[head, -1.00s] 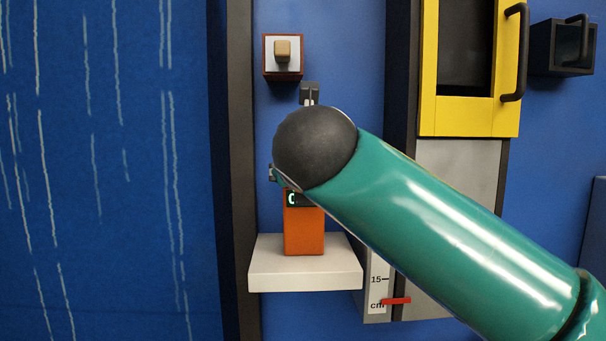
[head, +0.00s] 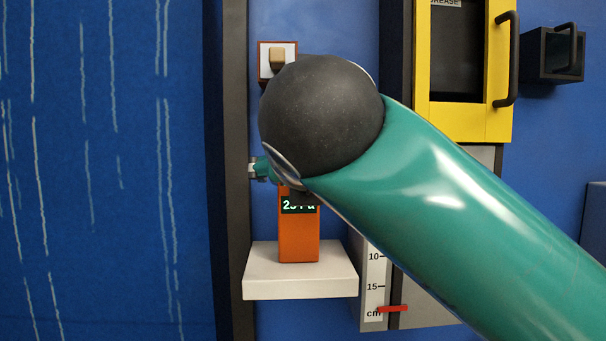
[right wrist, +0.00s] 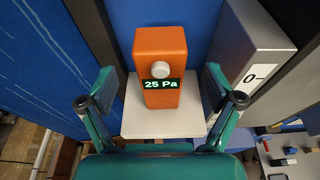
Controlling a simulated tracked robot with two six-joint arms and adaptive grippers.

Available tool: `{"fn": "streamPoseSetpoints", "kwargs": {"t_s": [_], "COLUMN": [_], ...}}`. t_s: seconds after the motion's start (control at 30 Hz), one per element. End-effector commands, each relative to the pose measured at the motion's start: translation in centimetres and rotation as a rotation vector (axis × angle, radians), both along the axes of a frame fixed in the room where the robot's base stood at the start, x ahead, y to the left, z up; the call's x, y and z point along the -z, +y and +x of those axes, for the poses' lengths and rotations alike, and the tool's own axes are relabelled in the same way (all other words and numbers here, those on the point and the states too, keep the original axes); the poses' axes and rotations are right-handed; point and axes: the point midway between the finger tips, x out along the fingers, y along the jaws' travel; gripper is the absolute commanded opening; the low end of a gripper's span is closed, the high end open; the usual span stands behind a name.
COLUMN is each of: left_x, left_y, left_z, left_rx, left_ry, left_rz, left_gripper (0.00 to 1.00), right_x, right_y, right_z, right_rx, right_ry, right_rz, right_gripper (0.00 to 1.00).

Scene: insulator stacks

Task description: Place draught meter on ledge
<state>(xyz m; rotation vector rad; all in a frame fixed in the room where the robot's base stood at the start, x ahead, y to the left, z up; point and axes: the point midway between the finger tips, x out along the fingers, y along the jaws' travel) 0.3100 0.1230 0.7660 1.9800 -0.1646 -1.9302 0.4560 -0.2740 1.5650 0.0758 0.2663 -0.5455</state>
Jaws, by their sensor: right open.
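The draught meter (head: 299,236) is an orange upright box standing on the white ledge (head: 300,286). In the right wrist view the meter (right wrist: 160,47) shows a round light knob and a dark display reading 25 Pa. The ledge (right wrist: 148,126) is under it there. My right gripper (right wrist: 160,103) is open, with one finger on each side in front of the meter and gaps between. In the head view my right arm hides most of that gripper and the meter's top. My left gripper is not in view.
A grey box with a scale (head: 375,290) and red marker stands right of the ledge. A yellow-framed cabinet (head: 463,122) with a dark handle is at the upper right. A switch box (head: 277,57) is on the wall above. A dark post (head: 235,200) stands left of the ledge.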

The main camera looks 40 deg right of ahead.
Motion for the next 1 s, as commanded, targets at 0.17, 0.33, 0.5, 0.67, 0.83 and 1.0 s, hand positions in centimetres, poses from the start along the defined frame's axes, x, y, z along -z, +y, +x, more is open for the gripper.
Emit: {"fn": "streamPoseSetpoints", "kwargs": {"t_s": [0.17,0.33,0.5,0.67,0.83,1.0], "left_x": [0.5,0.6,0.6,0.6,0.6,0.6], "left_y": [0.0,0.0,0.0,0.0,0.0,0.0], "left_z": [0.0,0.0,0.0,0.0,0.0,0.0], "left_rx": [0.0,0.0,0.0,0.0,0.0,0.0], "left_ry": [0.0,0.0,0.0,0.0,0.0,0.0], "left_rz": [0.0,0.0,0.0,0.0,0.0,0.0], "left_gripper": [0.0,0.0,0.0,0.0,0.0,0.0], "right_x": [-0.8,-1.2,-1.3,-1.3,-1.3,-1.3], "right_y": [1.7,2.3,2.4,2.4,2.4,2.4], "right_z": [-2.5,-3.7,-3.9,-3.9,-3.9,-3.9], "right_rx": [-0.005,-0.001,0.0,0.0,0.0,0.0], "right_ry": [-0.002,0.0,0.0,0.0,0.0,0.0], "right_rz": [0.001,0.0,0.0,0.0,0.0,0.0], "right_gripper": [0.91,0.91,0.91,0.91,0.91,0.91]}}
